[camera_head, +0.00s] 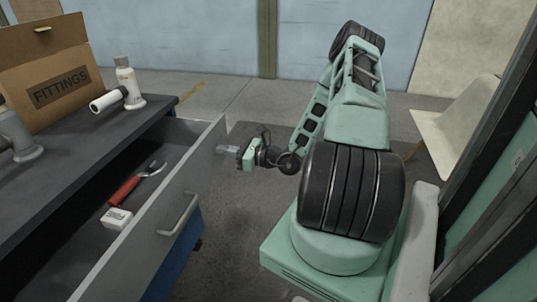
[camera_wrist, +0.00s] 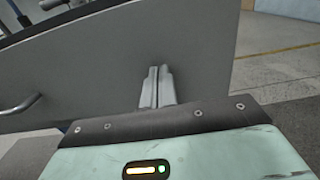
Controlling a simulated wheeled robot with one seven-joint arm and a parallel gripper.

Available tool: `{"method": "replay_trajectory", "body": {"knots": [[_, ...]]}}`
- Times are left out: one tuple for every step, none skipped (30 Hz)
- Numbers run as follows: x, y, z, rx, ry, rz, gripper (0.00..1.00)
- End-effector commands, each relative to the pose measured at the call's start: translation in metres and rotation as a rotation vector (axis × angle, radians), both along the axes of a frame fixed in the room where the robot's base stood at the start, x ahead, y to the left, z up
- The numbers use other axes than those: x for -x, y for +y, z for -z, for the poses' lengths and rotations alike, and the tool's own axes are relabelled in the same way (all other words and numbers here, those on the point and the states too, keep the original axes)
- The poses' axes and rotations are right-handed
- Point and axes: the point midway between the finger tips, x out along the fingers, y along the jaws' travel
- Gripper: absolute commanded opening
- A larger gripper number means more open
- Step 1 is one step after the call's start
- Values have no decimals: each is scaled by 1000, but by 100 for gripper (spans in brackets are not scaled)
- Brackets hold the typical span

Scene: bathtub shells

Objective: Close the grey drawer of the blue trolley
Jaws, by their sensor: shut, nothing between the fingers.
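The grey drawer (camera_head: 150,240) of the blue trolley (camera_head: 178,262) stands pulled out, with its front panel and bar handle (camera_head: 179,214) facing right. My gripper (camera_head: 222,150) is shut and empty, its fingertips at the far end of the drawer front, away from the handle. In the wrist view the shut fingers (camera_wrist: 157,88) point at the grey panel (camera_wrist: 100,70), and the handle (camera_wrist: 22,104) shows at the left edge. I cannot tell whether the fingertips touch the panel.
Inside the drawer lie a red-handled tool (camera_head: 128,189) and a small white box (camera_head: 116,218). On the dark trolley top (camera_head: 60,150) stand a FITTINGS carton (camera_head: 50,65) and white pipe fittings (camera_head: 128,85). Floor beyond the drawer is clear.

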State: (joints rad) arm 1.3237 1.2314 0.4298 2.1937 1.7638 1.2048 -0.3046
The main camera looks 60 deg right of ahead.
Motion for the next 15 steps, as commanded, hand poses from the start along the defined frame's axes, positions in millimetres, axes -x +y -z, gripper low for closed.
{"method": "replay_trajectory", "body": {"knots": [[-15, 7, -3, -2, -2, -6, 0], [-23, 9, -3, -1, -2, -5, 0], [-34, 13, -3, -2, -2, -6, 0], [-42, 15, -3, -1, -2, -4, 0], [-50, 18, -3, 0, -2, -5, 0], [-60, 21, -2, 0, -2, -4, 0], [-68, 24, -2, 0, -2, -5, 0], [-76, 26, -2, 0, -2, -3, 0], [-86, 30, -2, 0, -2, -5, 0], [-93, 32, -2, 0, -2, -3, 0], [-100, 35, -2, 1, -1, -4, 0], [-110, 37, -2, 0, -2, -3, 0], [-116, 39, -2, 0, -2, -3, 0], [-123, 41, -2, 1, -3, -3, 0], [-131, 44, -1, 1, -1, -3, 0]]}}
